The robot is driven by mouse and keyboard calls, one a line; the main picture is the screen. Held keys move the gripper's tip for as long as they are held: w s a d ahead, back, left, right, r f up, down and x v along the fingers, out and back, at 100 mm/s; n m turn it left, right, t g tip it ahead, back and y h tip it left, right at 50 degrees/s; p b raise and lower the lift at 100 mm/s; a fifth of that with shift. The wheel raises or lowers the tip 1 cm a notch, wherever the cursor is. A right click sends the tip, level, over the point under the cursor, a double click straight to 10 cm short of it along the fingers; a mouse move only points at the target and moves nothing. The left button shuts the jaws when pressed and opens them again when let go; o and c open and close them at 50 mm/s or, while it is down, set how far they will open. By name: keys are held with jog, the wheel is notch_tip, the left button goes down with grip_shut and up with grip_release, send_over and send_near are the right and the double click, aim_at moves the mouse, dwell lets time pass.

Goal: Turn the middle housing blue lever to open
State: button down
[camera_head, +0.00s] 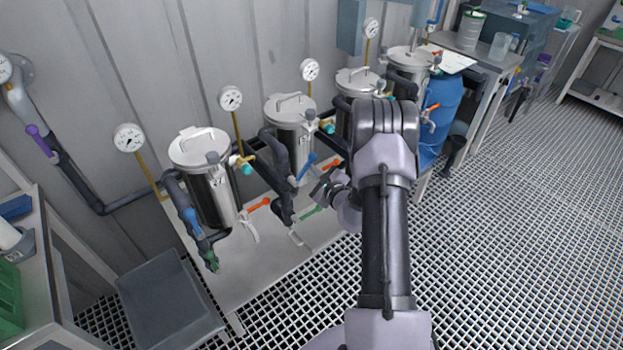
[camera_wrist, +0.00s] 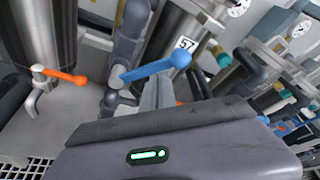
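Several steel filter housings stand in a row along the wall. The blue lever (camera_head: 305,167) slants up to the right, in front of the second housing from the left (camera_head: 289,125). In the wrist view the blue lever (camera_wrist: 152,69) runs from its pivot on a valve up to a rounded end at the right. My gripper (camera_head: 322,188) is just right of and below this lever in the head view. In the wrist view a pale grey finger-like part stands just below the lever, seemingly close to it; contact is unclear. The finger opening is hidden.
Orange levers (camera_head: 259,205) and a green lever (camera_head: 311,212) are close by on the pipework. One orange lever (camera_wrist: 62,76) shows left in the wrist view. Another blue lever (camera_head: 191,221) is by the leftmost housing (camera_head: 206,178). The grated floor at right is open.

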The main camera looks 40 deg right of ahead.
aim_at(303, 172)
jog(key=shift+a+r, duration=0.75)
jog(key=shift+r, duration=0.1)
jog(key=shift+a+r, duration=0.25)
jog(key=shift+a, duration=0.35)
jog(key=shift+a+r, duration=0.2)
jog(key=shift+a, duration=0.5)
